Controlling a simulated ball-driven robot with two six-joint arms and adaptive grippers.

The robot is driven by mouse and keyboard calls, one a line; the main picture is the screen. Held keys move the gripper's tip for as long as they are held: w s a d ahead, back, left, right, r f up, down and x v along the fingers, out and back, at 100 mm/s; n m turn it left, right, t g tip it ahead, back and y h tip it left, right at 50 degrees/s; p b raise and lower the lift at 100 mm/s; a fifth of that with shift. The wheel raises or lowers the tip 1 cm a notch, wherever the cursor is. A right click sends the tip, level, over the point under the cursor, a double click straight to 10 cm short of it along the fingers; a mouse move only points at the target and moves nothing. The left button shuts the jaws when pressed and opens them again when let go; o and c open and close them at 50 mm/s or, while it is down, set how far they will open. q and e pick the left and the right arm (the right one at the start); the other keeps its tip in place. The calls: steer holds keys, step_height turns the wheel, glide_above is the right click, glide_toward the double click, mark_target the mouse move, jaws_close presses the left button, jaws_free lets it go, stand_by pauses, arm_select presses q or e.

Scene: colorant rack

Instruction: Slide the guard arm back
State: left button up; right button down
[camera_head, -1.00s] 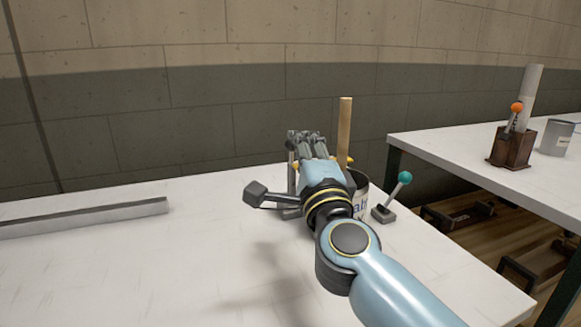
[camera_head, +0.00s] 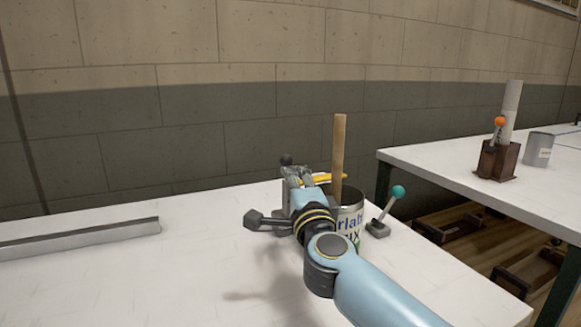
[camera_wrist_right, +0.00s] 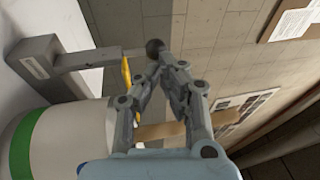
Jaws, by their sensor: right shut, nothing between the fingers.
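My right gripper (camera_head: 292,172) is shut and empty, left of the paint can (camera_head: 350,222) and its upright wooden stick (camera_head: 339,150). A yellow bar (camera_head: 322,178), which seems to be the guard arm, shows between the gripper and the stick. A dark ball knob (camera_head: 286,159) shows just beyond the fingers. In the right wrist view, the closed fingertips (camera_wrist_right: 163,66) are close to the knob (camera_wrist_right: 155,48), which sits at the end of a thin rod from a grey post (camera_wrist_right: 45,68). The yellow bar (camera_wrist_right: 126,76) is left of the fingers; contact is unclear. My left gripper is not in view.
A teal-knobbed lever (camera_head: 387,211) stands right of the can. A metal rail (camera_head: 80,240) lies at the table's left. A second table at the right holds a brown block with an orange-knobbed lever (camera_head: 497,145) and a grey can (camera_head: 538,149). The table's front left is clear.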

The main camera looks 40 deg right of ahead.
mark_target(286, 164)
steer(key=shift+x, duration=1.65)
steer(key=shift+w+d+p, duration=0.15)
steer(key=shift+w+p, duration=0.15)
steer(key=shift+w, duration=0.6)
steer(key=shift+f, duration=0.1)
